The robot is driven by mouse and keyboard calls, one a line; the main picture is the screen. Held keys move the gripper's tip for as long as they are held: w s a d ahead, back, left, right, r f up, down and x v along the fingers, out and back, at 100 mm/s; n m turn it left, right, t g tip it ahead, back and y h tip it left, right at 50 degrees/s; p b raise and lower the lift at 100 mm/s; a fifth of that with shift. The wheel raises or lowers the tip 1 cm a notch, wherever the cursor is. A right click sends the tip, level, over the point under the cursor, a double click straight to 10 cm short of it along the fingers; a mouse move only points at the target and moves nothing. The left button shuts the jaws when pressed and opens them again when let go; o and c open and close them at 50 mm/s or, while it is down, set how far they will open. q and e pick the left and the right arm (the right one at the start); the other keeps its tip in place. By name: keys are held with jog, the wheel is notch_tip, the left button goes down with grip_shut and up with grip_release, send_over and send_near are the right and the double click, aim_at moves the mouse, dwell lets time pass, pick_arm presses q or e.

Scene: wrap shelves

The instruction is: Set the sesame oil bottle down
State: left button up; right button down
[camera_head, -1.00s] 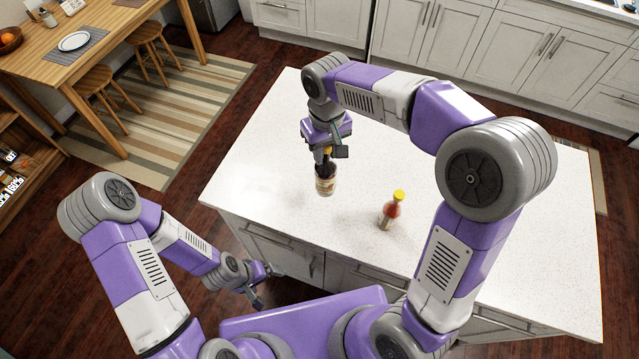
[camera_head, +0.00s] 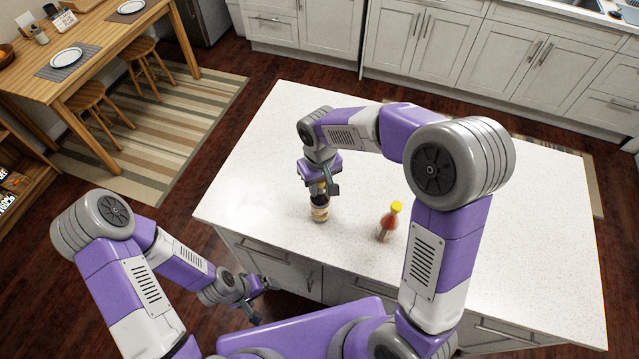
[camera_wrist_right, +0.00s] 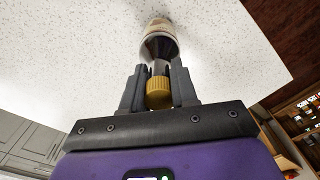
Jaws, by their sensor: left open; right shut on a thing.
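The sesame oil bottle (camera_head: 320,208) is dark with a pale label and is at the front left part of the white island counter (camera_head: 480,230). My right gripper (camera_head: 322,188) is shut on its neck from above. In the right wrist view the bottle (camera_wrist_right: 159,42) extends away from the fingers, with its yellow cap (camera_wrist_right: 158,92) between the jaws of the gripper (camera_wrist_right: 158,85). I cannot tell whether its base touches the counter. My left gripper (camera_head: 262,300) is open and empty, low in front of the counter cabinets.
A red sauce bottle with a yellow cap (camera_head: 388,222) stands on the counter to the right of the held bottle. The counter's left and back areas are clear. A wooden table (camera_head: 100,55) with stools is at the back left.

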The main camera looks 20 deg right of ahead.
jog(key=c, duration=0.8)
grip_release()
notch_tip(320, 180, up, 12)
jog(key=shift+p, duration=0.7)
jog(key=shift+r, duration=0.1)
